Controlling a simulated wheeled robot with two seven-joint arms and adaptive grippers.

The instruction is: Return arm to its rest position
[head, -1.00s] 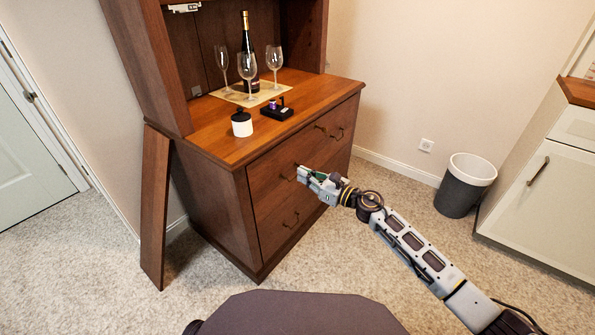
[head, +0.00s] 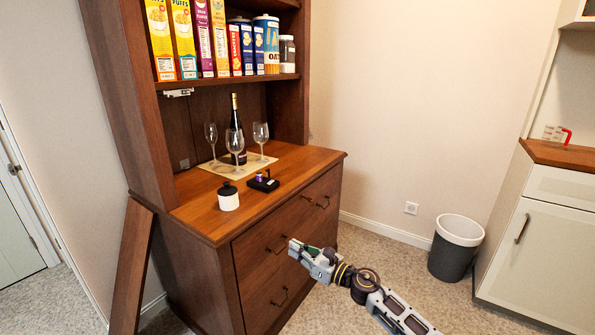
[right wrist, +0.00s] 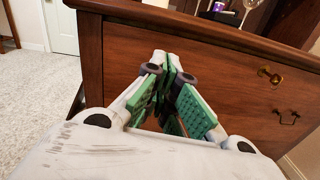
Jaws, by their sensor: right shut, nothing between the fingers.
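My right gripper (head: 297,249) is shut and empty in front of the wooden hutch's (head: 215,228) drawers in the head view. In the right wrist view its green-padded fingers (right wrist: 170,62) meet at the tips, with the hutch's drawer front (right wrist: 230,75) behind them. I cannot tell the exact gap to the drawer front. My right arm (head: 398,312) comes in from the lower right. My left gripper is not in view.
Wine glasses, a dark bottle (head: 235,120), a white jar with a dark lid (head: 228,197) and a small black holder (head: 263,182) stand on the hutch top. Cereal boxes (head: 203,38) fill the shelf above. A bin (head: 455,248) and white cabinet (head: 545,240) stand right.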

